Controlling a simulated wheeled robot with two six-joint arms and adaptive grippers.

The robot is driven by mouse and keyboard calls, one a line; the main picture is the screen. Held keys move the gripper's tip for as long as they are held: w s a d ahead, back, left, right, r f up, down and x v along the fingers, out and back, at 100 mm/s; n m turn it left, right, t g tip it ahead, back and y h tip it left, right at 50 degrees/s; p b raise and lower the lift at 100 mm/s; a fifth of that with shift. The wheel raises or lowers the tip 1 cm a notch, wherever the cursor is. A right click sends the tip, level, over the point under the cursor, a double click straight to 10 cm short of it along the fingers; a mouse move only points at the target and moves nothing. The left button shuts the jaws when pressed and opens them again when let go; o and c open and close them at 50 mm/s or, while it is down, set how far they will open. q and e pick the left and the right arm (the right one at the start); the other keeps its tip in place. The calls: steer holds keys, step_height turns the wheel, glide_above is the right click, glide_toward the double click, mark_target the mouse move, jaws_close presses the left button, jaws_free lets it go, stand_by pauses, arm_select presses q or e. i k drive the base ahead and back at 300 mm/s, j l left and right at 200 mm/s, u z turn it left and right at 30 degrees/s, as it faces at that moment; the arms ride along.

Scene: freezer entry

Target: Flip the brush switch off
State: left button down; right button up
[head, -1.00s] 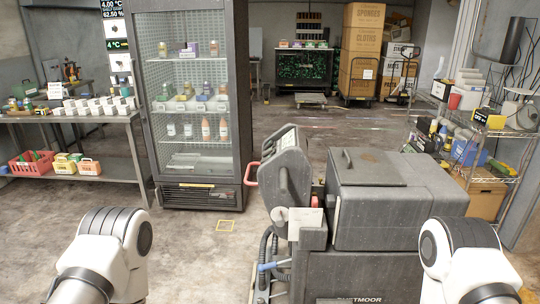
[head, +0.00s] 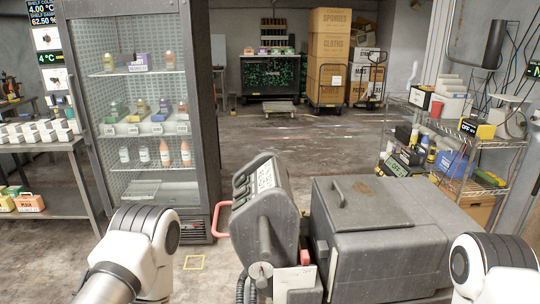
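A dark grey floor-cleaning machine (head: 385,238) stands just in front of me, right of centre. Its upright control head (head: 266,210) carries a panel (head: 264,177) on its upper left face, seen at a steep angle. Small dark levers or switches show along the panel's left edge; I cannot tell which is the brush switch or how it is set. A red handle (head: 222,219) sticks out to the left of the head. White links of both my arms show at the bottom left and bottom right, but neither gripper is in view.
A glass-door fridge (head: 198,120) with bottles stands at the left, beside a metal table (head: 55,205) with white boxes. A wire shelf (head: 475,188) with boxes and bottles stands at the right. The floor behind the machine is clear up to the stacked cartons (head: 330,50).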

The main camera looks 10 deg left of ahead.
mark_target(242, 179)
steer(key=i+j+z, duration=0.45)
steer(key=i+j, duration=0.4)
steer(key=i, duration=0.05)
